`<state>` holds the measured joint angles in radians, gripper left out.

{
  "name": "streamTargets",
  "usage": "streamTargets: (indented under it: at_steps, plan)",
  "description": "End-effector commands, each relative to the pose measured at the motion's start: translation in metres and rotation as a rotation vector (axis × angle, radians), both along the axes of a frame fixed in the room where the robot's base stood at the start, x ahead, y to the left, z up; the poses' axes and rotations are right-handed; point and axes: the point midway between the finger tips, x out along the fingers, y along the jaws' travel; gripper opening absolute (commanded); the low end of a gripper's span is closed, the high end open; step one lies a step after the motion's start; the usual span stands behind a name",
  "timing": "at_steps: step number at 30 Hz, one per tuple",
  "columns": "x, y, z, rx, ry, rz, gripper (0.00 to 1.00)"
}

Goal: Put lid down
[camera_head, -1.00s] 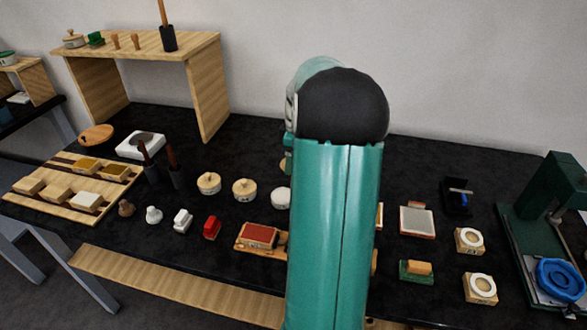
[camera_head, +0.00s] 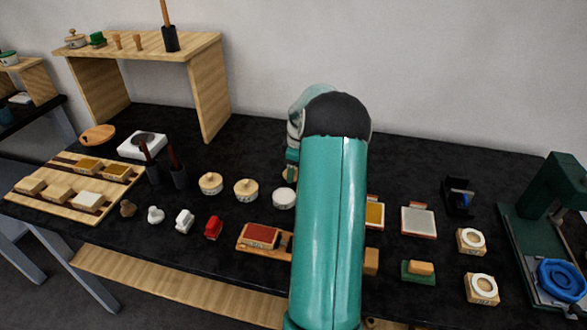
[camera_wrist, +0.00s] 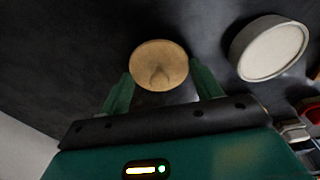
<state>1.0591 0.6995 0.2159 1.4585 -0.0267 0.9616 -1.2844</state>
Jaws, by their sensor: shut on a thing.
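A round tan wooden lid with a small knob (camera_wrist: 160,52) is between the two green fingers of my gripper (camera_wrist: 163,82) in the wrist view. The gripper is shut on it, at the knob side. I cannot tell whether the lid touches the dark tabletop or hangs just above it. A white-topped round pot (camera_wrist: 270,50) stands to the right of the lid, apart from it. The same pot shows in the head view (camera_head: 284,198), left of my arm. My arm hides most of the gripper and the lid there.
Two wooden-lidded pots (camera_head: 210,183) (camera_head: 246,189) stand left of the white-topped pot. A red pad (camera_head: 260,236) lies in front. Several small boxes and pads are right of my arm, with a green press (camera_head: 551,210) at the far right. The back of the black table is mostly clear.

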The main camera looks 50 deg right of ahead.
Motion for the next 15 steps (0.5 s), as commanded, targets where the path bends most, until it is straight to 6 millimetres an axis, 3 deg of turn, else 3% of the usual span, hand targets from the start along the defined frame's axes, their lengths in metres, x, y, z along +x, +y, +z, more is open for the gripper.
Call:
streamTargets:
  at_steps: [5,6,9,15]
  plan:
    - [-0.0001,0.0003,-0.0027,0.001,0.000,0.000,0.42]
    - [0.0000,0.0003,-0.0032,0.001,0.000,0.000,0.66]
    - [0.0000,0.0003,-0.0028,0.001,0.000,0.000,0.85]
    - [0.0001,0.0002,-0.0028,0.000,0.000,0.000,0.86]
